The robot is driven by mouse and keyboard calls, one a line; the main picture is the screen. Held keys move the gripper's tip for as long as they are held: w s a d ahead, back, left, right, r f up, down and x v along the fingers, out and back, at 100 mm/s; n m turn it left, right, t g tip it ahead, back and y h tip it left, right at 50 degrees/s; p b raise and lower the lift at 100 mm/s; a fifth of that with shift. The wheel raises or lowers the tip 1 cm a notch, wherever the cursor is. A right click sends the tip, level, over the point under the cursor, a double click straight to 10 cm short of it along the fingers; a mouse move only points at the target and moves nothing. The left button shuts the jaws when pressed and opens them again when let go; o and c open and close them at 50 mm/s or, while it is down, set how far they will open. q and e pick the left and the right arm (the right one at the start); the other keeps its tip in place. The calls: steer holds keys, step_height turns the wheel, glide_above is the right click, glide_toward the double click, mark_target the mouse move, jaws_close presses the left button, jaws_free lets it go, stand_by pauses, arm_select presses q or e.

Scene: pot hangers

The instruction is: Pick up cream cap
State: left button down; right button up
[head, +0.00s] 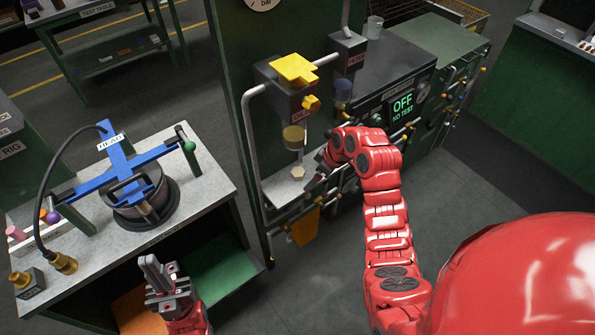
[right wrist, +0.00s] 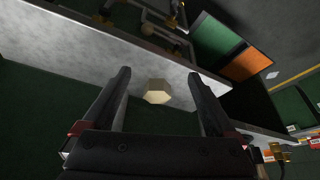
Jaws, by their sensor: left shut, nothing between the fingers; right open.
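The cream cap (head: 298,172) is a small, pale, faceted piece on the light grey ledge (head: 281,190) of the green panel. In the right wrist view the cap (right wrist: 157,91) lies near the ledge's edge, framed between my finger tips. My right gripper (right wrist: 158,76) is open, with one finger on each side of the cap's image and nothing gripped. In the head view it is partly hidden by its red wrist, just right of the cap. My left gripper (head: 162,270) is shut and empty, low at the left beside the workbench.
The workbench (head: 207,172) at left holds a blue clamp head (head: 125,160) on a dark pot. Above the ledge hang a yellow-topped box (head: 292,85) and a tan cylinder (head: 294,136). An orange tag (head: 306,226) hangs below. A screen (head: 402,105) reads OFF, NO TEST.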

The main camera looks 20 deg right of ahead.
mark_target(300, 172)
steer(key=w+a, duration=0.1)
steer(key=w+a+p, duration=0.1)
steer(key=w+a, duration=0.1)
steer(key=shift+w+a+r+p, duration=0.15)
steer(key=shift+w+r+p, duration=0.05)
steer(key=shift+w+p, duration=0.1)
steer(key=shift+f+p, duration=0.3)
steer(key=shift+f, duration=0.05)
steer(key=shift+w+a+f, duration=0.1)
steer(key=shift+f, duration=0.25)
steer(key=c, duration=1.4)
